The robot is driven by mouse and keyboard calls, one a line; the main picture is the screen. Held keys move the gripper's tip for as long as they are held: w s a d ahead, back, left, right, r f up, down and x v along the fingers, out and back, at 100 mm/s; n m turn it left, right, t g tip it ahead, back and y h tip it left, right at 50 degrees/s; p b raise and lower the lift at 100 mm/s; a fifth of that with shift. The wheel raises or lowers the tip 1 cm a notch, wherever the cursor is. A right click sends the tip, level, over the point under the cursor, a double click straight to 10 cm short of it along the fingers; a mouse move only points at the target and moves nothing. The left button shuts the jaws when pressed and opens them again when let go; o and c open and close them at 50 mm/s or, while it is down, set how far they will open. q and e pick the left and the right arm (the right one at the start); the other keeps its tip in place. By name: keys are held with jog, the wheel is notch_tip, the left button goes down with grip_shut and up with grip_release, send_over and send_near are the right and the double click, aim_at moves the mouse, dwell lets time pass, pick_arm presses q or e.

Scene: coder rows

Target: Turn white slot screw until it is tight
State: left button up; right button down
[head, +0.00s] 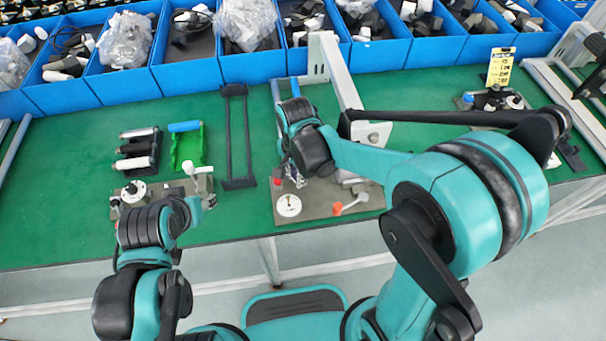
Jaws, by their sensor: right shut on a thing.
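My right gripper (294,178) points down over a brown fixture board (325,207), under the dark wrist. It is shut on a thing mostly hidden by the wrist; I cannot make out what. A white round dial-like part (289,206) lies on this board, just below the gripper and apart from it. A white round knob (134,191) sits on another fixture at the left. I cannot tell which white part is the slot screw; no slot is readable. My left arm's dark wrist (146,226) is near the left fixture; its fingers are hidden.
An orange-tipped lever (338,208) stands on the board's right. A rack of dark and white handles (138,150) and a green holder (187,146) lie left. Blue bins (120,88) line the back. A white frame post (340,75) rises behind my right arm. The green mat (50,200) is clear at far left.

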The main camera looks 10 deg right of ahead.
jog(key=shift+w+d, duration=0.1)
jog(key=m, duration=0.3)
jog(key=w+m, duration=0.1)
jog(key=m, duration=0.1)
jog(key=shift+m, duration=0.4)
jog(key=m, duration=0.4)
jog(key=shift+w+f, duration=0.1)
jog(key=shift+w, duration=0.25)
jog(key=c, duration=1.6)
grip_release()
jog(key=shift+o, duration=0.2)
